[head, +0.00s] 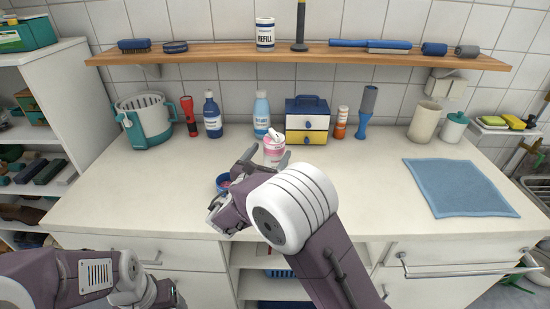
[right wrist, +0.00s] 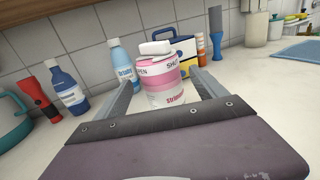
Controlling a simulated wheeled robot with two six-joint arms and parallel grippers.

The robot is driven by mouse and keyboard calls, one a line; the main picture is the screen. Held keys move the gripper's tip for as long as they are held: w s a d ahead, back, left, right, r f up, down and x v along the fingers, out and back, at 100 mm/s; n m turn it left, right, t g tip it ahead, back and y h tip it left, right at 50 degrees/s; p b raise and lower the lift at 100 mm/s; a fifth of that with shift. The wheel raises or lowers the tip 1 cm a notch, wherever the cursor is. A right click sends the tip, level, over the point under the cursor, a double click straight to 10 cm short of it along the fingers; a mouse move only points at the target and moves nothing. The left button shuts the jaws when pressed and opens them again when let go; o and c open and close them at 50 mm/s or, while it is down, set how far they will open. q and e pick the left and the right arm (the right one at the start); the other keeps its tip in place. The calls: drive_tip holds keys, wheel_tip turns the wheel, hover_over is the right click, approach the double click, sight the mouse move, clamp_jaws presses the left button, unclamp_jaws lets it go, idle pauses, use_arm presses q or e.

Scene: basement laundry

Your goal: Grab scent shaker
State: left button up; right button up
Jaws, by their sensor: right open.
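The scent shaker (head: 274,150) is a pink and white tub with a white cap, upright on the counter near its middle. My right gripper (head: 267,158) is open, with one finger on each side of the shaker. In the right wrist view gaps seem to show beside the tub, but I cannot tell whether either finger touches it. The shaker's lower part is partly hidden by the gripper in the head view. My left arm is low at the left, and its finger state does not show.
A light blue bottle (head: 262,114) and a blue and yellow box (head: 307,120) stand close behind the shaker. A blue cloth (head: 458,188) lies at right. The counter's front left is clear.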

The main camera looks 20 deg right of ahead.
drive_tip(key=shift+w+d+f, duration=0.25)
drive_tip(key=shift+w+d, duration=0.35)
drive_tip(key=shift+w, duration=0.1)
drive_tip(key=x, duration=0.4)
drive_tip(key=shift+w+d+f, duration=0.15)
drive_tip(key=shift+w+d, duration=0.05)
drive_tip(key=shift+w, duration=0.1)
drive_tip(key=c, duration=1.7)
